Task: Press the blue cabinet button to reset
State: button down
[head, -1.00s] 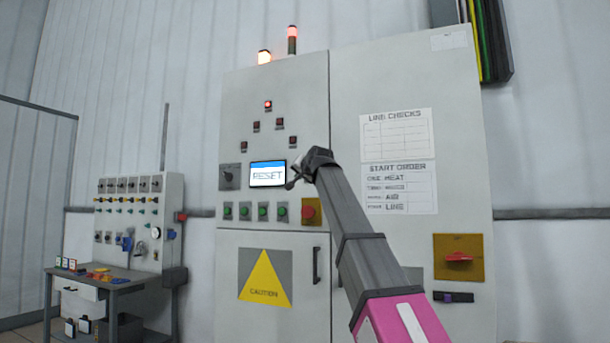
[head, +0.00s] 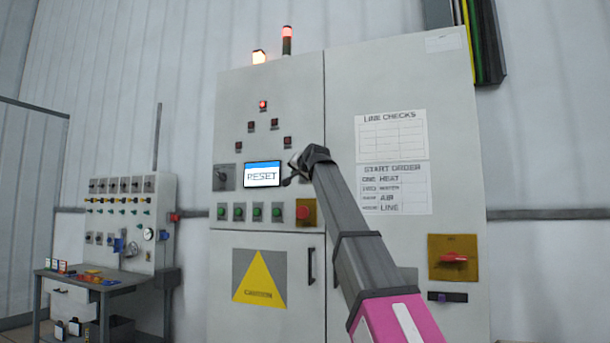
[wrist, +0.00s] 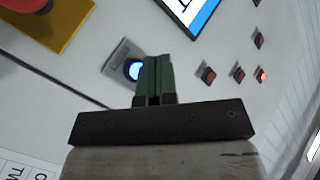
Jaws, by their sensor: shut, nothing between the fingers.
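The blue cabinet button (wrist: 135,70) glows on a small grey plate in the wrist view. My gripper (wrist: 155,60) is shut and empty, its green fingers side by side. The fingertips overlap the button's right edge in the picture and hide part of it; I cannot tell whether they touch it. In the head view my gripper (head: 288,178) is at the cabinet front (head: 230,110), just right of the screen (head: 262,174) that reads RESET. The button is not visible there, behind my gripper.
Close below my gripper sits a red mushroom knob (head: 303,212) on a yellow plate; it also shows in the wrist view (wrist: 25,5). Several green buttons (head: 257,213) line up to its left. Red lamps (head: 263,105) are above the screen. A workbench (head: 100,285) stands at left.

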jog(key=shift+w+d, duration=0.35)
jog(key=shift+w, duration=0.6)
jog(key=shift+w+d, duration=0.3)
jog(key=shift+w, duration=0.6)
jog(key=shift+w+d, duration=0.35)
jog(key=shift+w, duration=0.6)
jog(key=shift+w, duration=0.2)
jog(key=shift+w+d, duration=0.15)
jog(key=shift+w, duration=0.05)
jog(key=shift+w+d, duration=0.15)
jog(key=shift+w, duration=0.25)
dwell(0.5)
dwell(0.3)
jog(key=shift+s+a, duration=0.3)
jog(key=shift+s, duration=0.5)
jog(key=shift+s+a, duration=0.3)
jog(key=shift+s, duration=0.5)
jog(key=shift+s+a, duration=0.25)
jog(key=shift+s, duration=0.5)
jog(key=shift+s+a, duration=0.3)
jog(key=shift+s, duration=0.5)
